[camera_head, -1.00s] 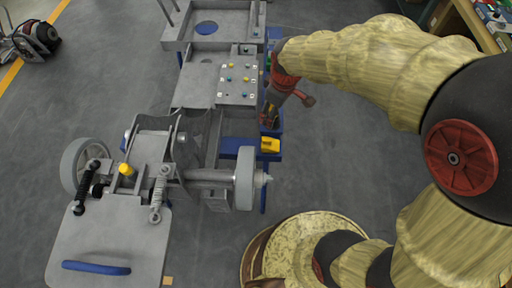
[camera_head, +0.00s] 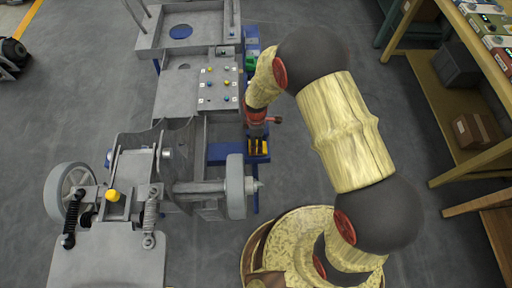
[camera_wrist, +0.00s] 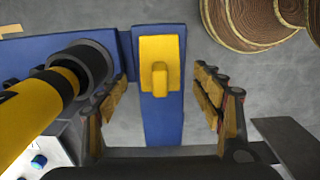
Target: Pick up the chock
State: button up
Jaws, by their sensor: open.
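The chock (camera_head: 259,148) is a small yellow block on a blue support (camera_head: 225,152) beside the grey chassis. In the wrist view the chock (camera_wrist: 160,50) shows a flat plate with a raised lug, lying on a narrow blue strip (camera_wrist: 162,122). My gripper (camera_head: 258,135) is just over the chock in the head view and partly covers it. In the wrist view my gripper (camera_wrist: 158,92) is open, with a wood-coloured finger on each side of the chock's line. A gap shows between the right finger and the chock. The fingers hold nothing.
A yellow and black cylindrical tool (camera_wrist: 45,100) sits close to my left finger in the wrist view. The chassis wheel (camera_head: 236,186) stands just in front of the chock. Shelves (camera_head: 440,110) are at the right. Bare floor (camera_head: 300,180) lies right of the chock.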

notch_tip(320, 180, down, 4)
jog(key=shift+f+b, duration=0.15)
jog(key=shift+b, duration=0.6)
jog(key=shift+c, duration=1.1)
jog(key=c, duration=1.1)
jog(key=shift+c, duration=0.5)
jog(key=shift+r, duration=0.25)
